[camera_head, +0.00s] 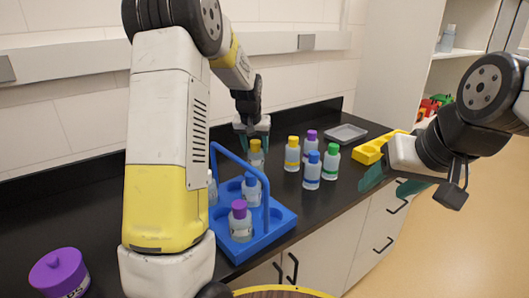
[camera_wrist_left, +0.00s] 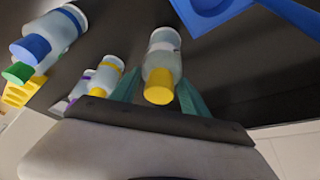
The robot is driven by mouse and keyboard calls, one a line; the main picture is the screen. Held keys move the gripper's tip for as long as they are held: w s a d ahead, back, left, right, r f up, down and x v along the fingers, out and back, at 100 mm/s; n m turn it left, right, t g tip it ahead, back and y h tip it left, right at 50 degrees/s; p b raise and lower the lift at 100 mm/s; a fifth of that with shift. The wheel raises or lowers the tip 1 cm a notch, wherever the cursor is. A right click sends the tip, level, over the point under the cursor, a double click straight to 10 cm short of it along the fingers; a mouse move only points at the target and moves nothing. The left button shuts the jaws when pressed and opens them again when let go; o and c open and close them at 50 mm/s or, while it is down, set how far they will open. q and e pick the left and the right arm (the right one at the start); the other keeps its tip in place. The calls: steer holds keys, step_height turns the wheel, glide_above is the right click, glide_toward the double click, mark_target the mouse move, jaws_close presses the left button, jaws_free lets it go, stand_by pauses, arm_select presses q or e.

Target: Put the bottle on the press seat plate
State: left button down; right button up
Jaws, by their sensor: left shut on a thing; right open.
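A clear bottle with a yellow cap (camera_head: 256,157) is between the fingers of my left gripper (camera_head: 253,136), just behind the blue carrier. In the left wrist view the bottle (camera_wrist_left: 163,60) sits between the two teal fingers, its yellow cap towards the palm. My left gripper is shut on it from above; whether its base touches the counter I cannot tell. My right gripper (camera_head: 393,182) is open and empty, off the counter's front edge at the right. I cannot make out a press seat plate in either view.
A blue carrier (camera_head: 273,232) holds several capped bottles. Several loose bottles, including one with a green cap (camera_head: 331,163), stand right of my left gripper. A grey tray (camera_head: 346,133), a yellow holder (camera_head: 369,153) and a purple-lidded jar (camera_head: 60,275) are also on the black counter.

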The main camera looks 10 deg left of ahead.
arm_select(q)
steer(key=shift+f, duration=1.4)
steer(key=c, duration=0.6)
jaws_free()
steer(key=shift+f, duration=0.1)
steer(key=shift+o, duration=0.2)
